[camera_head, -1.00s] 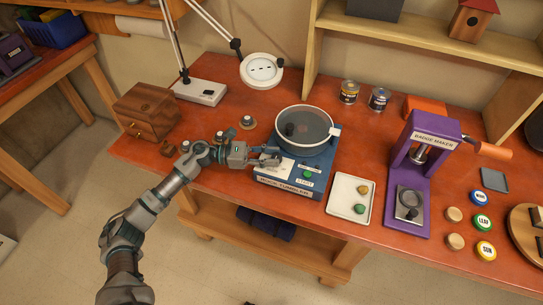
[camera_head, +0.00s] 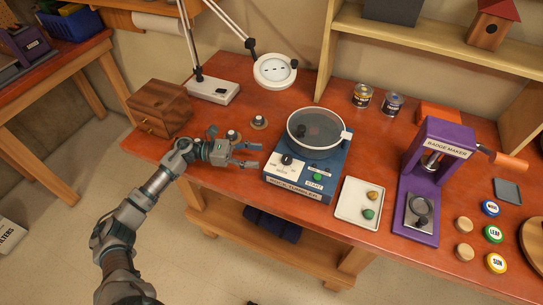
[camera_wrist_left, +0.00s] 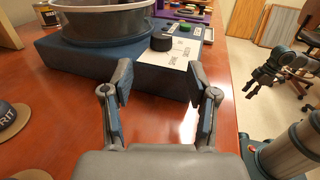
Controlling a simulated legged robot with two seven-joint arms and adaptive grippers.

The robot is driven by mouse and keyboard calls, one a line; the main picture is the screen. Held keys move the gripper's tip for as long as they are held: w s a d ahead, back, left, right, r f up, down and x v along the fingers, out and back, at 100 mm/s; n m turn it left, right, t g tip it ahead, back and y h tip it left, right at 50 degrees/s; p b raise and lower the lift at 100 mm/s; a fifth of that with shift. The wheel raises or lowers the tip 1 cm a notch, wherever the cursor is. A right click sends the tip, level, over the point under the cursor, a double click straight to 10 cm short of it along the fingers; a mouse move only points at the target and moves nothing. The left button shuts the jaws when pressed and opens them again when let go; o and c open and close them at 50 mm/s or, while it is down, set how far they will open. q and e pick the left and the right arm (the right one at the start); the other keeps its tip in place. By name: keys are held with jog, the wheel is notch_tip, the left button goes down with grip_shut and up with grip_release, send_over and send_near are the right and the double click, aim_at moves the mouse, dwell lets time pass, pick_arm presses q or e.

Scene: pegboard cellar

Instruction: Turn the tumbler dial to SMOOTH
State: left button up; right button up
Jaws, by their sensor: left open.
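The rock tumbler (camera_head: 327,185) is a blue box with a round drum on top, a white panel and a green START button (camera_head: 316,177). Its dark dial (camera_head: 286,159) sits on the white panel; it also shows in the left wrist view (camera_wrist_left: 161,42). My left gripper (camera_head: 254,155) is open and empty, left of the tumbler and apart from the dial. In the left wrist view its fingers (camera_wrist_left: 160,78) are spread before the panel.
A white tray (camera_head: 344,211) with two stones stands right of the tumbler, then the purple badge maker (camera_head: 420,190). A lamp (camera_head: 275,71) hangs behind. A wooden box (camera_head: 160,106) and small round knobbed pieces (camera_head: 233,136) lie behind my left gripper.

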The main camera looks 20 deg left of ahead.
pick_arm(q)
jog(key=v, duration=0.4)
jog(key=shift+a+f, duration=0.1)
jog(key=shift+a, duration=0.05)
